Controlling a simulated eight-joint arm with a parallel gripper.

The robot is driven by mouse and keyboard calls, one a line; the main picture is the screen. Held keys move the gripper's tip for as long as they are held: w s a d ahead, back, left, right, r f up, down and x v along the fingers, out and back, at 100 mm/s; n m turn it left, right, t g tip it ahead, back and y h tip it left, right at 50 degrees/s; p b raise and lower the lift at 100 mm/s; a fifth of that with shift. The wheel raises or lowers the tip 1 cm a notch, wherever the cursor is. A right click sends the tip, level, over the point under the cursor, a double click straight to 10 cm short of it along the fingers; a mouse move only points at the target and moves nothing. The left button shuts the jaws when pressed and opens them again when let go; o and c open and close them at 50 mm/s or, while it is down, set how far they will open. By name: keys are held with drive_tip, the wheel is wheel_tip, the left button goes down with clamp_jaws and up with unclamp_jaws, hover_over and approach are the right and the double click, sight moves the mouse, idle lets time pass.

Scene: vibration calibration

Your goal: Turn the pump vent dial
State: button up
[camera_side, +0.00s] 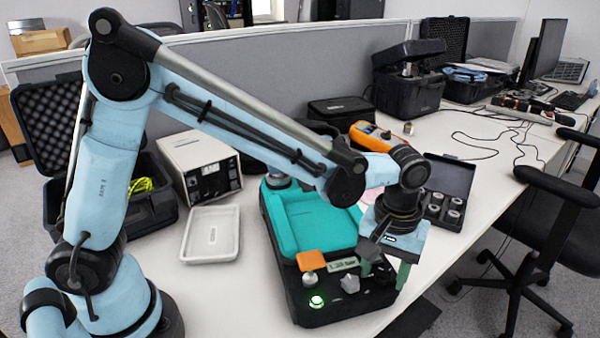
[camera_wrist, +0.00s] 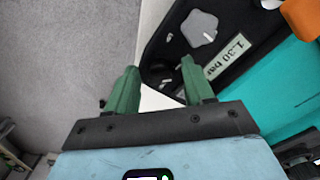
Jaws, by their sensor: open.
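The pump is a black unit with a teal top (camera_side: 313,222), standing at the table's front edge. A grey lobed dial (camera_side: 350,283), which I take to be the vent dial, sits on its front panel. In the wrist view this dial (camera_wrist: 199,28) has a pale mark and lies up and right of my fingertips. My gripper (camera_side: 385,272) is at the pump's right front corner, right of the dial and apart from it. In the wrist view my gripper's green fingers (camera_wrist: 158,68) are spread with nothing between them.
A white tray (camera_side: 211,234) and a white instrument (camera_side: 200,165) stand left. A black case of metal cylinders (camera_side: 447,190) lies behind my gripper.

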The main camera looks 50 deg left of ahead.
clamp_jaws()
drive_tip(key=m, duration=0.4)
drive_tip(key=shift+m, duration=0.3)
drive_tip(key=m, duration=0.4)
drive_tip(key=shift+a+m, duration=0.15)
drive_tip(key=shift+m, duration=0.15)
drive_tip(key=m, duration=0.4)
drive_tip(key=shift+m, duration=2.4)
unclamp_jaws()
